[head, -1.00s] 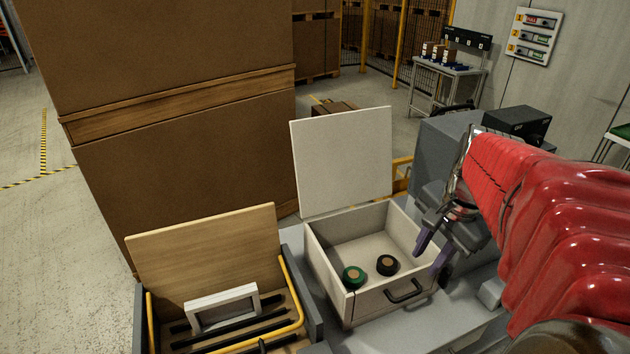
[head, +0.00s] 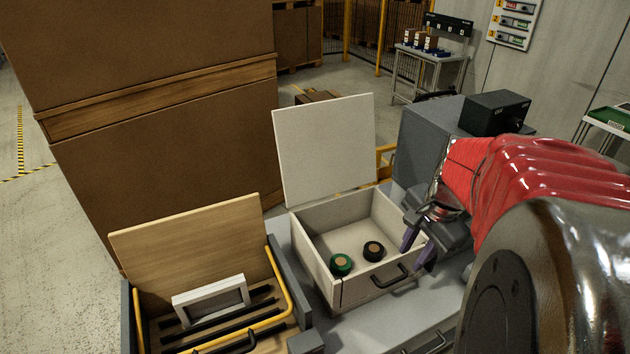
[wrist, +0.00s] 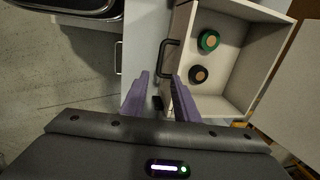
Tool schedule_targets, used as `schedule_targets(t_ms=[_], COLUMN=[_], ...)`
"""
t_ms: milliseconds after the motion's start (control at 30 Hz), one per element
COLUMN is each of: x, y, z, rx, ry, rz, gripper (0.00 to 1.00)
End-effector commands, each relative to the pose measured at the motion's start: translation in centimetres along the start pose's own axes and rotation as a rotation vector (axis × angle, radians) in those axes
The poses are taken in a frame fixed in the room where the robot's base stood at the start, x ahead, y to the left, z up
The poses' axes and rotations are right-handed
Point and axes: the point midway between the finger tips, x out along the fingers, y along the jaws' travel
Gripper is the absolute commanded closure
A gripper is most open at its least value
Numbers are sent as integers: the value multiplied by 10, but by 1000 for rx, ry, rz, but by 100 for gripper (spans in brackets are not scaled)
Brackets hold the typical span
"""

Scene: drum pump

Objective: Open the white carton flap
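The white carton (head: 310,255) stands on the grey surface with its flap (head: 325,150) raised upright at the back, so its inside shows. A green roll (head: 341,264) and a black roll (head: 373,251) lie on its floor, and a dark handle (head: 391,279) is on its front. The carton also shows in the wrist view (wrist: 242,100), with part of the flap at the right edge. My gripper (head: 416,252) is at the carton's right side in the head view. Its purple fingers (wrist: 155,98) are apart with nothing between them, near the handle.
A wooden-lidded box (head: 190,235) with a yellow rail and a white frame (head: 210,298) stands to the left. A large brown carton stack (head: 170,160) rises behind it. A grey block with a black box (head: 495,112) stands behind my gripper.

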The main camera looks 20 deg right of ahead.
Motion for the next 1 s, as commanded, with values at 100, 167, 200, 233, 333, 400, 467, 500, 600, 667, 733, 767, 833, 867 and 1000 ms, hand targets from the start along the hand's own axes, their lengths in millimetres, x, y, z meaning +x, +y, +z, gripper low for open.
schedule_targets(t_ms=[100, 167, 200, 233, 333, 400, 467, 500, 600, 667, 733, 767, 833, 867, 1000], x=[20, 29, 35, 40, 55, 66, 73, 78, 86, 89, 91, 91, 91, 91, 91], y=[1, 1, 1, 1, 0, 1, 0, 0, 0, 0, 0, 0, 0, 0, 0], z=[1, 1, 1, 1, 1, 1, 1, 1, 0, 0, 0, 0, 0, 0, 0], rx=[0, 0, 0, 0, 0, 0, -1, -1, -1, -1, -1, -1, -1, 0, 0], ry=[-3, -3, -3, -3, -3, -4, -2, -3, -1, -1, 0, 0, 0, 0, 0], rz=[3, 2, 3, 3, 2, 3, 2, 2, 1, 1, 0, 0, 0, 0, 0], gripper=[72, 72, 72, 72, 72, 72, 72, 72, 72, 72, 72, 72, 72, 72, 73])
